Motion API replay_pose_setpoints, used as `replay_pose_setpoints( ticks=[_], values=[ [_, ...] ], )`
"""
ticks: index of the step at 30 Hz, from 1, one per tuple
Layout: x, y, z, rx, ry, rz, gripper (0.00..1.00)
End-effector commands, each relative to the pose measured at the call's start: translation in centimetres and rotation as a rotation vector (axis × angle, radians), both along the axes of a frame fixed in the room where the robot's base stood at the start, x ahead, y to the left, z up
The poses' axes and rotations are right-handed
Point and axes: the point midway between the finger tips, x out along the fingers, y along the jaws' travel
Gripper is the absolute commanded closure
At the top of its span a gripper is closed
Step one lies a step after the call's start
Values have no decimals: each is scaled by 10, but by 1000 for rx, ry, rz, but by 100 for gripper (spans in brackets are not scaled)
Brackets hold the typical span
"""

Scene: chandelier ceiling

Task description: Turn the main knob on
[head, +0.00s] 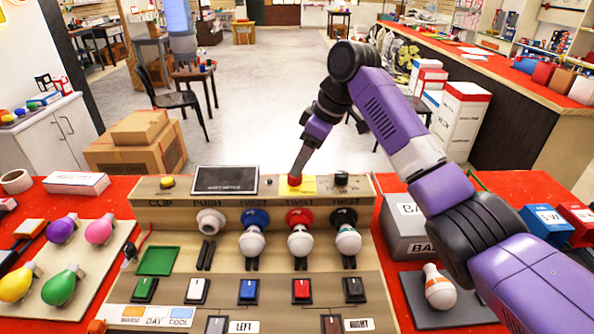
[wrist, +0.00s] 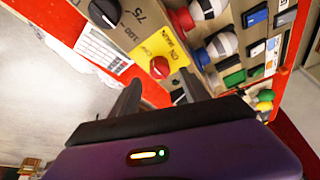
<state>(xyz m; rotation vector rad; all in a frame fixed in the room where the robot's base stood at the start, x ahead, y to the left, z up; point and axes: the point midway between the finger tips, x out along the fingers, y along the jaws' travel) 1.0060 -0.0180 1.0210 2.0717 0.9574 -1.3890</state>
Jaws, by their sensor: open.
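The main knob is a red knob (wrist: 159,67) on a yellow plate (wrist: 150,48) in the wrist view, with black lettering beside it that seems to read "MAIN". In the head view the yellow plate (head: 308,184) is on the top back of the control panel (head: 150,212), and my gripper partly covers the red knob. My gripper (wrist: 160,90) is open and empty. Its two dark fingers point at the knob, which shows just beyond the gap between them. In the head view my gripper (head: 297,172) hangs tilted over the plate. I cannot tell whether a finger touches the knob.
A black dial (head: 341,178) is right of the plate and a dark display (head: 225,180) left of it. White-and-coloured bulbs (head: 300,240) sit in sockets in front, above several rocker switches (head: 249,290). Loose coloured bulbs (head: 62,285) lie at left. A grey box (head: 402,236) stands at right.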

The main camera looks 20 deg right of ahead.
Motion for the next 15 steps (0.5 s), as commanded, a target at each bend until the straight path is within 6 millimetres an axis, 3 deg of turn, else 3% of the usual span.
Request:
replay_pose_setpoints(
  ticks=[6, 15],
  values=[
    [7, 9, -29, 1, 1, 0, 46],
    [11, 13, -39, 1, -2, 0, 46]
  ],
)
